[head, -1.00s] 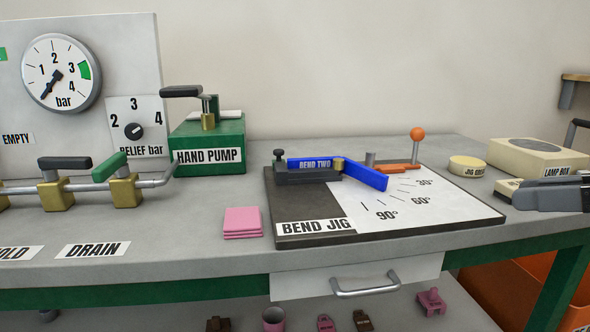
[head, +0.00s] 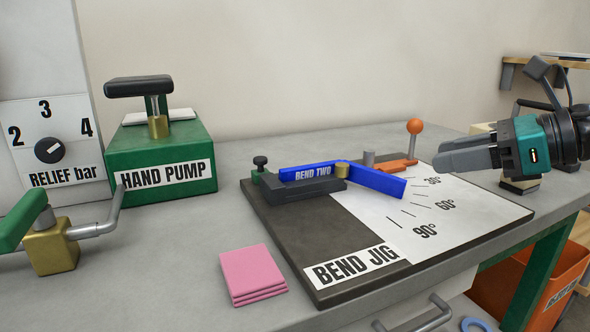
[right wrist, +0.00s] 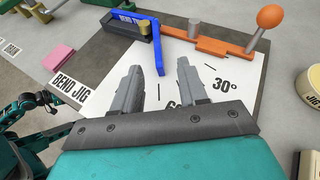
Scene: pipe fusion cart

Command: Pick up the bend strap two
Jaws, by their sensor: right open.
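The bend strap two is a blue bar (head: 376,182) with "BEND TWO" lettering, bent at a brass pin. It sits in the dark clamp block of the bend jig (head: 328,278), its free arm angled over the white scale; it also shows in the right wrist view (right wrist: 157,48). My right gripper (head: 442,160) is open and empty, to the right of the strap, above the angle scale. In the right wrist view its two fingers (right wrist: 158,75) point toward the strap, with a gap between them and apart from it.
An orange lever with a ball knob (head: 415,127) stands behind the strap. A round tin (right wrist: 314,88) is at the right.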

